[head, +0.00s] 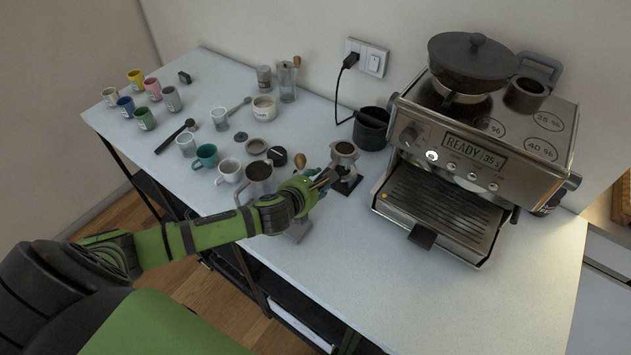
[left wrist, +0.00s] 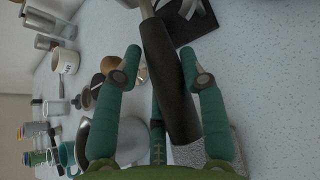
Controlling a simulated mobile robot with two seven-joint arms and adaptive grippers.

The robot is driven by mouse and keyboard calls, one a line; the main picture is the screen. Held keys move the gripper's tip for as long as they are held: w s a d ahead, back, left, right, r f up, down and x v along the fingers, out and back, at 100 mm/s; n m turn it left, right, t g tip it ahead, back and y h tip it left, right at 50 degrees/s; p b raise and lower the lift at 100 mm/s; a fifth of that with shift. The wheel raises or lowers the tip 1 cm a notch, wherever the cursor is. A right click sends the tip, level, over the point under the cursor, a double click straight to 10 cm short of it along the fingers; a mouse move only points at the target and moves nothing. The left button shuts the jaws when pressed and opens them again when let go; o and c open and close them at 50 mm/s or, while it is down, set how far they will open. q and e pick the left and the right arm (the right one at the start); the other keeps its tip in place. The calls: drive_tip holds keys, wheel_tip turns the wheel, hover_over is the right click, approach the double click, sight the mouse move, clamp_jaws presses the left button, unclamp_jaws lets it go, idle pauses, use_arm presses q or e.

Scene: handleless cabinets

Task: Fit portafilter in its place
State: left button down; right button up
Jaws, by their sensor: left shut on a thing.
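The portafilter (head: 344,150) has a metal basket, seen in the head view just left of the espresso machine (head: 480,150). It is over a small dark stand (head: 350,184); I cannot tell whether they touch. My left gripper (head: 326,178) is shut on the portafilter's black handle (left wrist: 168,75), which runs between the fingers in the left wrist view. The basket is mostly out of the wrist view. The machine's front, with lit display and drip tray (head: 435,205), faces the table's front; its brew group is hidden under the top housing. My right gripper is not in view.
A steel pitcher (head: 259,178), a grey block (head: 298,230) and several cups stand near my left arm. A dark knock container (head: 371,127) stands behind the portafilter, by the machine. The white table (head: 370,290) is clear at the front.

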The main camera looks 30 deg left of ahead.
use_arm(q)
drive_tip(key=shift+r+p, duration=0.25)
drive_tip(key=shift+p, duration=0.05)
drive_tip(key=shift+f+b, duration=0.35)
drive_tip(key=shift+f, duration=0.4)
idle(0.9)
drive_tip(key=shift+p, duration=0.3)
idle(0.3)
drive_tip(key=shift+f+b, duration=0.7)
drive_tip(key=shift+f, duration=0.9)
idle(1.3)
drive_tip(key=c, duration=0.6)
unclamp_jaws()
drive_tip(key=shift+c, duration=0.2)
drive_tip(key=shift+o, duration=0.9)
drive_tip(key=shift+s+f, duration=0.2)
drive_tip(key=shift+f, duration=0.05)
drive_tip(key=o, duration=0.5)
drive_tip(key=shift+c, duration=0.2)
